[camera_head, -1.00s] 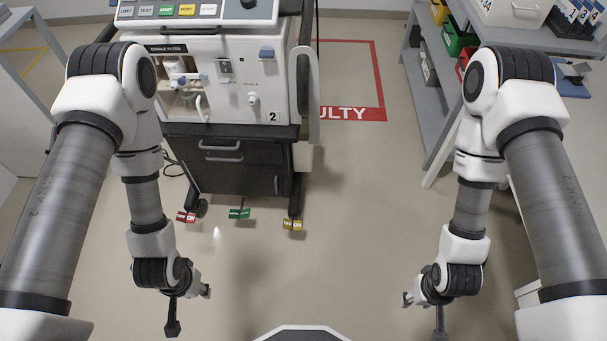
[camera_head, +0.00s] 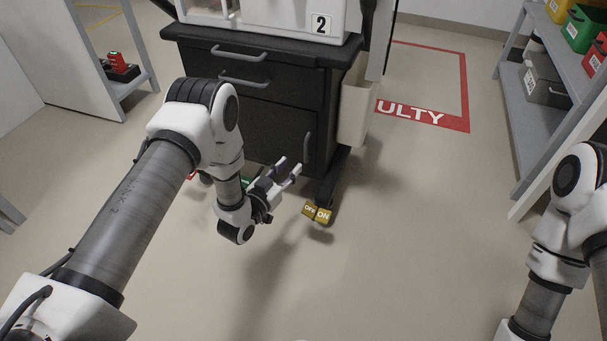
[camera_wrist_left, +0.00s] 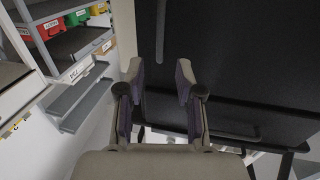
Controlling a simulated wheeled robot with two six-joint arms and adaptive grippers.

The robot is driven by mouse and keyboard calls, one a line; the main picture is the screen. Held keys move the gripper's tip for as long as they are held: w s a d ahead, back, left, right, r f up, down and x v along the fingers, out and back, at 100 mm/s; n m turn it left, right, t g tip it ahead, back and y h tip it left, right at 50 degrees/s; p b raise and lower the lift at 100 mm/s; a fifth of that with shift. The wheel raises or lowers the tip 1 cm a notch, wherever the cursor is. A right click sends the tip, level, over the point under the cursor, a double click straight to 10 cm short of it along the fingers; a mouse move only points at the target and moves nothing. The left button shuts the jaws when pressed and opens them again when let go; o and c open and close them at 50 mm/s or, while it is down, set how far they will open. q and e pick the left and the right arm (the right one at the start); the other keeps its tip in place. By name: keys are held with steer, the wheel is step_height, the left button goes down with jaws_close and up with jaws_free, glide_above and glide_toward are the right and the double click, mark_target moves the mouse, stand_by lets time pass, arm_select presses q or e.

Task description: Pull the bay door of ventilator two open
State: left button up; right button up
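Ventilator two, marked "2" (camera_head: 321,24), stands on a dark cart ahead. The cart's black lower bay door (camera_head: 262,130) looks shut, with a vertical grey handle (camera_head: 307,145) near its right edge. My left gripper (camera_head: 289,167) is open and empty, low in front of the door, its fingers pointing toward the handle's lower end. In the left wrist view the open fingers (camera_wrist_left: 160,85) face the dark cart front (camera_wrist_left: 225,50); a vertical bar (camera_wrist_left: 160,30), apparently the handle, stands ahead between them. No contact shows. My right gripper is outside the views.
Two drawer handles (camera_head: 240,52) are above the door. A yellow OFF/ON pedal (camera_head: 317,213) sits by the cart's right caster. Shelving with bins (camera_head: 545,80) stands at right, and a red floor marking (camera_head: 425,115) lies behind. The floor in front is clear.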

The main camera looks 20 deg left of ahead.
mark_target(305, 150)
arm_select(q)
steer(key=b+x, duration=0.3)
steer(key=x, duration=0.4)
steer(key=shift+w+d+r+b, duration=0.1)
steer(key=shift+w+b, duration=0.2)
steer(key=shift+w, duration=0.05)
jaws_close()
